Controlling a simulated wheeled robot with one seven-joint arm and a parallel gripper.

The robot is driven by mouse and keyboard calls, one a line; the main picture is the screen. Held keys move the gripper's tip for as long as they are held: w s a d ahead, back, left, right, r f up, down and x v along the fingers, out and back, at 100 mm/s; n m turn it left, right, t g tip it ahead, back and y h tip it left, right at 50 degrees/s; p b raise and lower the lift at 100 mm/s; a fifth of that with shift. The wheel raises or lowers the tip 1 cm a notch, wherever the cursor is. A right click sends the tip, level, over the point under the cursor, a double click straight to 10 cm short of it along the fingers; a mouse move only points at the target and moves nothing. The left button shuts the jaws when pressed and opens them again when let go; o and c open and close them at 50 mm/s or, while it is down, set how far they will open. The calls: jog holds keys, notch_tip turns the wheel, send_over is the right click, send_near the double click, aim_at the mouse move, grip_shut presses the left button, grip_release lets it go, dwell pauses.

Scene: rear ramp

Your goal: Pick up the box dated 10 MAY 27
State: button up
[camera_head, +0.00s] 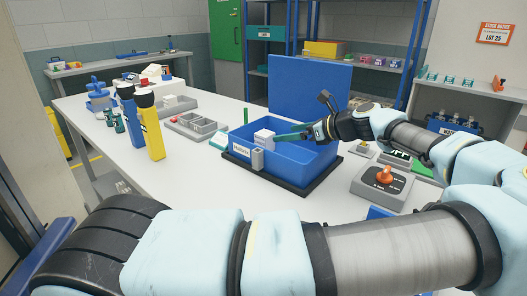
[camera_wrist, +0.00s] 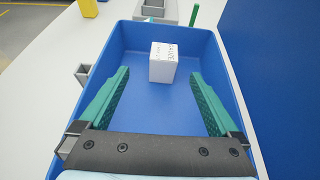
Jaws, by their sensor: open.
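A small white box (camera_wrist: 162,66) lies in the blue bin (camera_wrist: 70,124), with dark print on its top that I cannot read as a date. In the head view the white box (camera_head: 264,138) shows near the left inside of the bin (camera_head: 280,165). My gripper (camera_wrist: 160,98) is open in the wrist view, its green fingers pointing into the bin on either side of and short of the box. In the head view my gripper (camera_head: 300,132) reaches over the bin from the right. Nothing is between the fingers.
A blue lid (camera_head: 310,88) stands up behind the bin. A control box with a red knob (camera_head: 385,176) sits to the right.

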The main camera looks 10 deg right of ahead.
aim_at(268, 134)
jog(key=shift+w+d+f, duration=0.15)
jog(key=shift+d+f, duration=0.05)
jog(key=shift+d, duration=0.05)
jog(key=shift+w+a, duration=0.25)
jog(key=shift+w, duration=0.05)
jog(key=p+x, duration=0.1)
jog(key=x, duration=0.3)
jog(key=shift+w+f, duration=0.15)
jog(key=p+x, duration=0.2)
jog(key=x, duration=0.1)
jog(key=p+x, duration=0.1)
jog(key=shift+w+a, duration=0.25)
jog(key=shift+w+a+f, duration=0.2)
jog(key=shift+w, duration=0.1)
jog(key=c, duration=1.5)
